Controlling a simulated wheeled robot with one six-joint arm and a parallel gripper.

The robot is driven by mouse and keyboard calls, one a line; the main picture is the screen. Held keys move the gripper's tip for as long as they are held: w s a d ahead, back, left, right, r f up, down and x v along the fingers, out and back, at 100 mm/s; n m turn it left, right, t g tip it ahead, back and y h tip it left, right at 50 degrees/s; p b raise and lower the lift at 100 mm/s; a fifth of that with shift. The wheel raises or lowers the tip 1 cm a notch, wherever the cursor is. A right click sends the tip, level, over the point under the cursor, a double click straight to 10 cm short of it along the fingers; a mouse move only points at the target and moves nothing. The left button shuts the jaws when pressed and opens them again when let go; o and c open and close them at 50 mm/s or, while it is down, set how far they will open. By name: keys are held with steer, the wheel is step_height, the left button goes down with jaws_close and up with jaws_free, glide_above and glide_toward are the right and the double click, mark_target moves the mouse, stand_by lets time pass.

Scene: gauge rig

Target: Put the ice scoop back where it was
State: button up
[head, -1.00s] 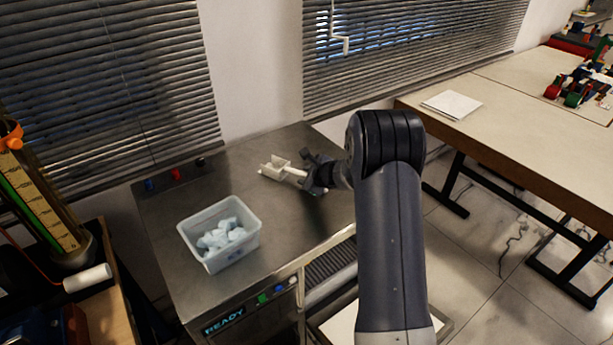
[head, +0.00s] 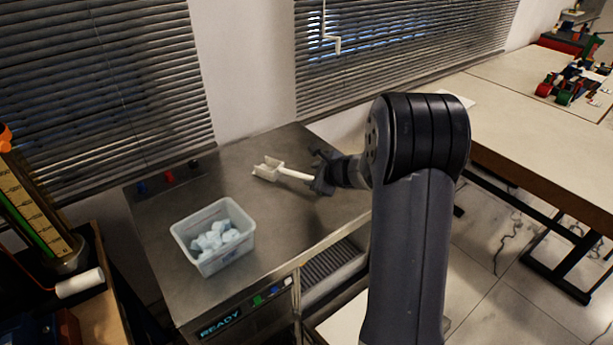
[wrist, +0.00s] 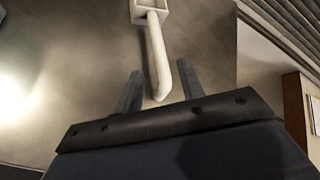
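The white ice scoop (head: 283,171) lies on the steel counter top (head: 262,207), its square head to the left and its handle toward my gripper (head: 316,173). In the wrist view the scoop's handle (wrist: 157,58) points down between the two fingers of my gripper (wrist: 160,82). The fingers stand apart, with a gap on each side of the handle, so my gripper is open around the handle's end. A clear plastic tub (head: 199,263) with pale blue ice chunks (head: 215,236) stands on the counter, nearer the front left.
Small blue, red and black knobs (head: 168,176) line the counter's back left edge. A front panel (head: 222,325) reads READY. A side bench (head: 110,310) with a tall scale stands at left. A long table (head: 500,140) is at right.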

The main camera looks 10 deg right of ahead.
mark_target(301, 175)
steer(key=v, duration=0.3)
stand_by(0.5)
steer(key=p+x, duration=0.1)
steer(key=x, duration=1)
steer(key=shift+w+a+f, duration=0.1)
steer(key=shift+w+f, duration=0.3)
steer(key=shift+f, duration=0.15)
steer(key=shift+r, duration=0.25)
